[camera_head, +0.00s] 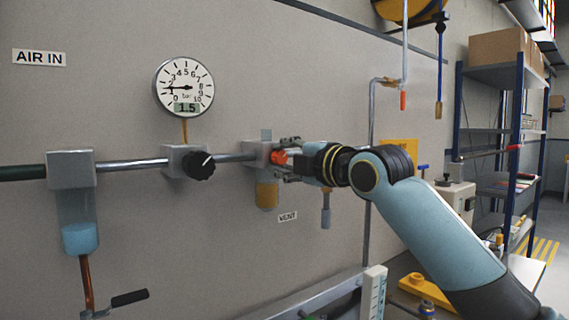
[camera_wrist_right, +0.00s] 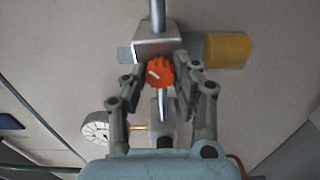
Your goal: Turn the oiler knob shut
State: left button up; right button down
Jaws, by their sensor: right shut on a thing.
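The oiler (camera_head: 262,154) is a grey block on the wall pipe with an amber bowl (camera_head: 267,194) below it. Its orange-red knob (camera_head: 279,157) faces out from the block. In the right wrist view the knob (camera_wrist_right: 159,72) has a white mark and sits between the fingertips. My right gripper (camera_head: 284,158) reaches in from the right and is shut on the knob; in the wrist view its two fingers (camera_wrist_right: 160,76) lie on either side of it. My left gripper is not in either view.
A round gauge (camera_head: 184,87) reads 1.5 above a block with a black knob (camera_head: 198,166). A filter with a blue bowl (camera_head: 80,238) hangs at the left. A VENT label (camera_head: 287,217) is below the oiler. A vertical pipe (camera_head: 371,130) and shelves (camera_head: 497,72) stand to the right.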

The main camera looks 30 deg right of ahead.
jog(key=n+b, duration=0.1)
jog(key=n, duration=0.3)
jog(key=shift+n, duration=0.3)
jog(key=shift+f+n+b, duration=0.1)
jog(key=shift+n+b, duration=0.45)
jog(key=shift+n, duration=1.65)
jog(key=c, duration=1)
grip_release()
